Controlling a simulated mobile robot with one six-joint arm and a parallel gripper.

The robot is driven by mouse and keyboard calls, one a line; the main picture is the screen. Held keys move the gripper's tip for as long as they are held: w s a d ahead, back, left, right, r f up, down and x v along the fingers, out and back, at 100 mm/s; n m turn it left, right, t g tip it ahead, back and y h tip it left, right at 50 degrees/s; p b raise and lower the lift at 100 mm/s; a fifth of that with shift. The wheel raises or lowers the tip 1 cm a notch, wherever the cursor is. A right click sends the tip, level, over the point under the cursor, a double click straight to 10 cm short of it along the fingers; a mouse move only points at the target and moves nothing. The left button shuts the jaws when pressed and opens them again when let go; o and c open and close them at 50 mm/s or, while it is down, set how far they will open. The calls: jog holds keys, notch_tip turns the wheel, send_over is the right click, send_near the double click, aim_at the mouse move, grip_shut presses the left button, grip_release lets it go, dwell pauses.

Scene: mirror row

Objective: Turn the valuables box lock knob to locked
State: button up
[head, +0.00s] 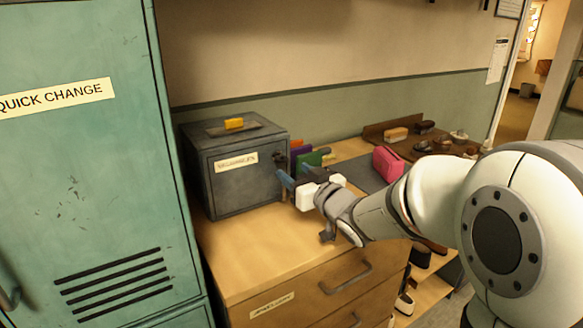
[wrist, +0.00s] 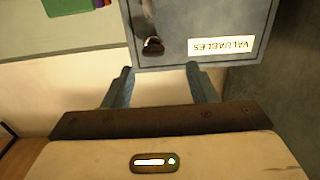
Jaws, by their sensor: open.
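The valuables box (head: 235,178) is a dark grey metal box with a VALUABLES label, standing on the wooden cabinet top. Its front also shows in the wrist view (wrist: 215,18), with the label upside down. The dark lock knob (wrist: 152,45) sits on that front near the edge away from the label. My gripper (head: 295,176) is at the box's right front side in the head view. In the wrist view my gripper (wrist: 160,70) is open and empty, its two fingers apart and pointing at the front, with the knob just beyond and between them. I see no contact.
A teal locker (head: 90,150) stands close on the left. A yellow item (head: 234,123) lies on the box. Coloured upright items (head: 300,150) stand right of the box; a pink pouch (head: 388,163) lies farther right. The cabinet top (head: 255,240) before the box is clear.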

aim_at(285, 162)
jog(key=x, duration=0.6)
jog(key=shift+w+d, duration=0.3)
jog(key=shift+w, duration=0.1)
